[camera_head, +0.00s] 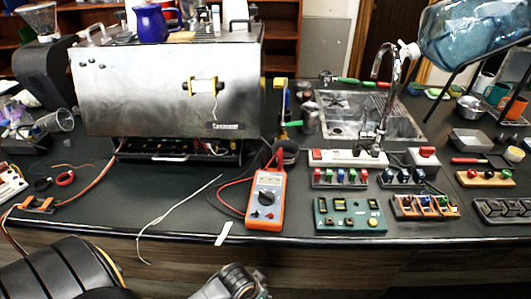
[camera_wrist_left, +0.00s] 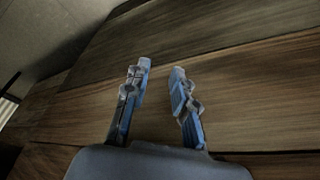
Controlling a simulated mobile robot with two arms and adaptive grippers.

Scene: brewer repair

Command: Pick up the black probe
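An orange multimeter (camera_head: 265,198) lies on the dark counter near its front edge, with red and black leads looping to its left. Red lead ends rise at its upper end beside a dark rounded object (camera_head: 286,150). I cannot clearly pick out the black probe among these. In the left wrist view my left gripper (camera_wrist_left: 160,88) is open and empty, its two fingers apart in front of wooden panelling (camera_wrist_left: 240,85). In the head view only parts of my arm show at the bottom edge, below the counter top. My right gripper is not in view.
A metal brewer (camera_head: 160,90) stands at the back left. A sink (camera_head: 350,115) with a tap is behind the multimeter. A teal board (camera_head: 349,214) and several small racks crowd the right. A pale cable (camera_head: 178,209) and white strip (camera_head: 223,233) lie left of the multimeter.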

